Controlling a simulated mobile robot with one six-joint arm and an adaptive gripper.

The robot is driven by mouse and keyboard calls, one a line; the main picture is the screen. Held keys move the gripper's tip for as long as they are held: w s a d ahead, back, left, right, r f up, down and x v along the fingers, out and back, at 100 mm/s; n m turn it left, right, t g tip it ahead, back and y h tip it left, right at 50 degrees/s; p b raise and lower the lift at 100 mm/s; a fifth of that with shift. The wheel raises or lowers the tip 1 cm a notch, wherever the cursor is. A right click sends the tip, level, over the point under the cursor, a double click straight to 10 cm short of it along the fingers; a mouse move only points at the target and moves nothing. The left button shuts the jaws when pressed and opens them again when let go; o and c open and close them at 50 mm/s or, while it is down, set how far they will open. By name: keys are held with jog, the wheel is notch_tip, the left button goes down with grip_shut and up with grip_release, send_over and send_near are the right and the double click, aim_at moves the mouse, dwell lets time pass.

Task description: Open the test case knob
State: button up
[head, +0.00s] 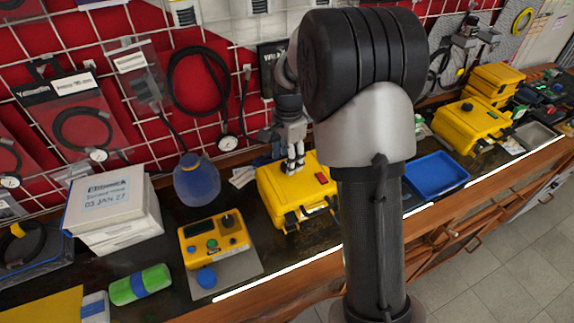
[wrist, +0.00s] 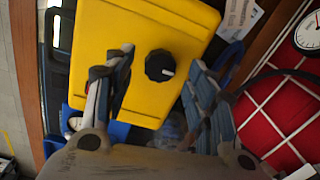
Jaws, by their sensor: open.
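The yellow test case (head: 275,197) lies on the bench in the head view, its lid shut, with a small red part on top. In the wrist view the case (wrist: 105,45) fills the upper middle. Its round black knob (wrist: 160,66) carries a white mark pointing right. In the head view the knob is hidden behind my gripper (head: 292,167), which points down over the case. In the wrist view my gripper (wrist: 160,62) is open, with one finger on each side of the knob and visible gaps. I cannot tell how high the fingertips are above the lid.
A yellow device (head: 213,240) with buttons stands on a grey plate to the left, near a blue flask-like container (head: 197,183). A blue tray (head: 437,175) and another yellow case (head: 466,126) are to the right. A red grid wall with hanging hoses rises behind.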

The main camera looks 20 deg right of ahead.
jog(key=shift+f, duration=1.1)
jog(key=shift+c, duration=0.6)
jog(key=c, duration=1)
